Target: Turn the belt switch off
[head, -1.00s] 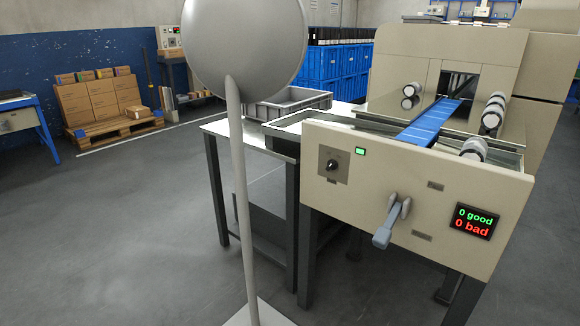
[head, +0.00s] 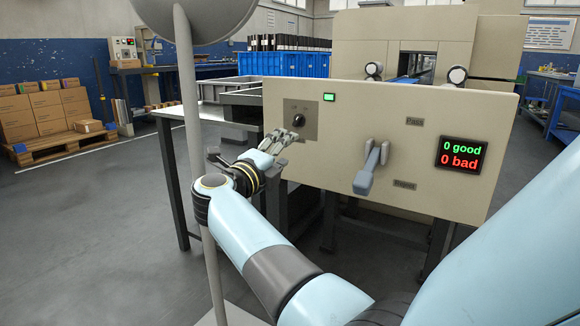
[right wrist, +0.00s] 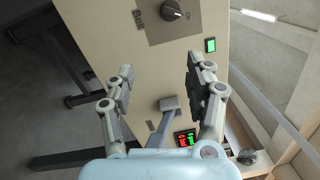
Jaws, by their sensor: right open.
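The belt switch (head: 299,120) is a dark rotary knob on a grey plate at the upper left of the machine's beige front panel. It shows in the right wrist view (right wrist: 172,10) near the top edge, beside a label that seems to read "Belt". A green lamp (head: 329,97) beside it is lit; it also shows in the right wrist view (right wrist: 210,45). My right gripper (head: 283,139) is open and empty, just below and left of the knob in the head view. In the right wrist view its fingers (right wrist: 159,65) are spread, with the knob beyond their tips. My left gripper is out of view.
A grey lever (head: 367,170) sticks out of the panel between the marks "Pass" and "Reject". A display (head: 461,154) reads 0 good, 0 bad. A grey pole (head: 190,150) stands left of the gripper. Boxes (head: 45,112) stand on a pallet at far left.

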